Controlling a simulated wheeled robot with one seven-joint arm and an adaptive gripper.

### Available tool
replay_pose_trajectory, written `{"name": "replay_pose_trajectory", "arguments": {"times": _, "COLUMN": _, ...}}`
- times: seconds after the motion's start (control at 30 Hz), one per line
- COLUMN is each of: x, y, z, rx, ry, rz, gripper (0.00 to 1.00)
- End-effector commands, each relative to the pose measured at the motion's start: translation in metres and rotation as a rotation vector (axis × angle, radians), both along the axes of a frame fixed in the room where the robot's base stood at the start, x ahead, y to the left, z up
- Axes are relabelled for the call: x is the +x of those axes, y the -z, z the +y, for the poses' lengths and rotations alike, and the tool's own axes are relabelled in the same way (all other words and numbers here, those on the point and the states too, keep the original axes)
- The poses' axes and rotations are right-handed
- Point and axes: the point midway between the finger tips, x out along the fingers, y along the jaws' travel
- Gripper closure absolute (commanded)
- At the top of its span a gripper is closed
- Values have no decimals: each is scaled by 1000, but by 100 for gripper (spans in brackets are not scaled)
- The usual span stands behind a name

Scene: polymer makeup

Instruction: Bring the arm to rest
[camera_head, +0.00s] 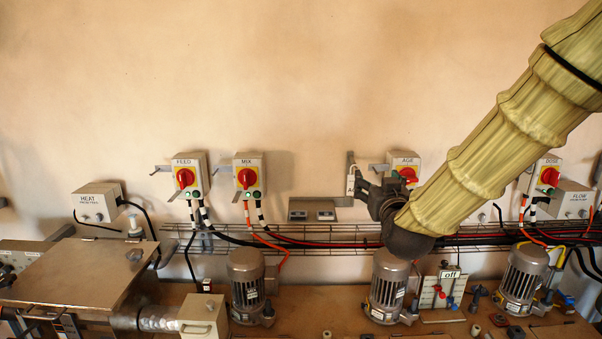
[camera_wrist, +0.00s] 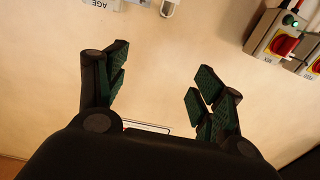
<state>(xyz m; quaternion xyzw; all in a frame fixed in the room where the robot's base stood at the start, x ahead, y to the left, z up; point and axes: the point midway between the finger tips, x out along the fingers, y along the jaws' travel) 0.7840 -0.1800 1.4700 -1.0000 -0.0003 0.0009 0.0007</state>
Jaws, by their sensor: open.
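My arm, in a pale yellow-green sleeve, comes down from the upper right in the head view. My gripper (camera_head: 362,187) is at its end, in front of the wall beside the AGE switch box (camera_head: 404,163), whose red knob it partly covers. A small AGE label (camera_wrist: 97,4) shows at the top edge of the wrist view. I cannot tell whether the gripper touches anything on the wall.
FEED (camera_head: 189,176), MIX (camera_head: 249,176) and DOSE (camera_head: 546,177) switch boxes hang on the wall. A wire cable tray (camera_head: 330,236) runs below them. Motors (camera_head: 246,285) stand on the brown bench (camera_head: 330,304), with a steel box (camera_head: 80,272) at left. The wall above is clear.

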Motion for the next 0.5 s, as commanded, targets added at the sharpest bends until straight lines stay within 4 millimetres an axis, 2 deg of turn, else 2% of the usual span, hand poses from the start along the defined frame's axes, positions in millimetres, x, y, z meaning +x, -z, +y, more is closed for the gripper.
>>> {"name": "replay_pose_trajectory", "arguments": {"times": 0.03, "x": 0, "y": 11, "z": 0, "rx": 0, "ry": -1, "rz": 18, "gripper": 32}}
{"name": "replay_pose_trajectory", "arguments": {"times": 0.27, "x": -1, "y": 49, "z": 1, "rx": 1, "ry": -10, "rz": 89, "gripper": 32}}
{"name": "replay_pose_trajectory", "arguments": {"times": 0.5, "x": -8, "y": 108, "z": -1, "rx": 2, "ry": -16, "rz": 191, "gripper": 32}}
